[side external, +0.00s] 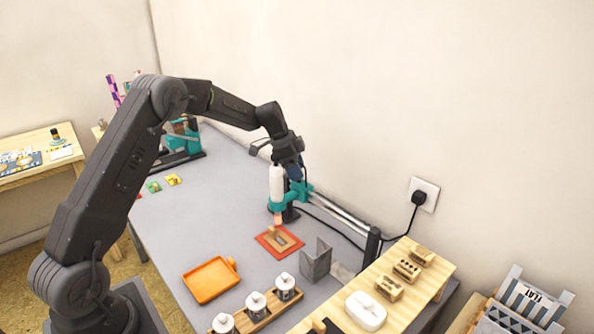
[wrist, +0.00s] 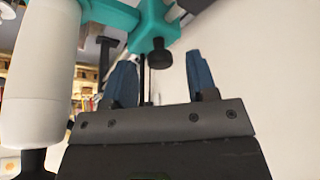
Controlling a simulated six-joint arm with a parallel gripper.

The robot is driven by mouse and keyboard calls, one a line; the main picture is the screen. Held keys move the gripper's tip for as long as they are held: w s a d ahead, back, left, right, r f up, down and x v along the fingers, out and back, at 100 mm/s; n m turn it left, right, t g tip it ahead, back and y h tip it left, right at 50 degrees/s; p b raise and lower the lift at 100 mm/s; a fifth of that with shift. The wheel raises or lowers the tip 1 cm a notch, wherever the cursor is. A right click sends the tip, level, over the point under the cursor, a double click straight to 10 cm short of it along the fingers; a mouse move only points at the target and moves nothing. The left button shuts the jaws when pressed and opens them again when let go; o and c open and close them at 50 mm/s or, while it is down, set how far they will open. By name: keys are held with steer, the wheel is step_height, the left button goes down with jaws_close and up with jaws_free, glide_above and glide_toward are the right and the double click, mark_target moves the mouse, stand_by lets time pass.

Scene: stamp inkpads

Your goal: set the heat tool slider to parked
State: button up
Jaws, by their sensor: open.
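The heat tool (side external: 276,184) is a white cylinder with a pinkish nozzle, held upright by a teal slider (side external: 304,191) on a pair of rails (side external: 342,216). My gripper (side external: 294,175) is beside the tool, just above the slider, pointing down. In the wrist view, the white tool body (wrist: 45,75) fills the left side, and the teal slider (wrist: 118,14) with its dark knob (wrist: 157,52) crosses the top. My blue fingers are apart, with the knob appearing between them. I cannot tell whether they touch it. No parked mark is readable.
A red mat (side external: 265,249) with a small block lies below the nozzle, and a grey angled plate (side external: 315,260) stands near it. An orange tray (side external: 211,280), a rack of white-topped jars (side external: 257,311) and a wooden shelf (side external: 437,267) are nearer.

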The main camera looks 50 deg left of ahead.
steer(key=shift+w+d+f, duration=0.1)
steer(key=shift+w+f, duration=0.05)
steer(key=shift+f, duration=0.25)
jaws_close()
stand_by(0.4)
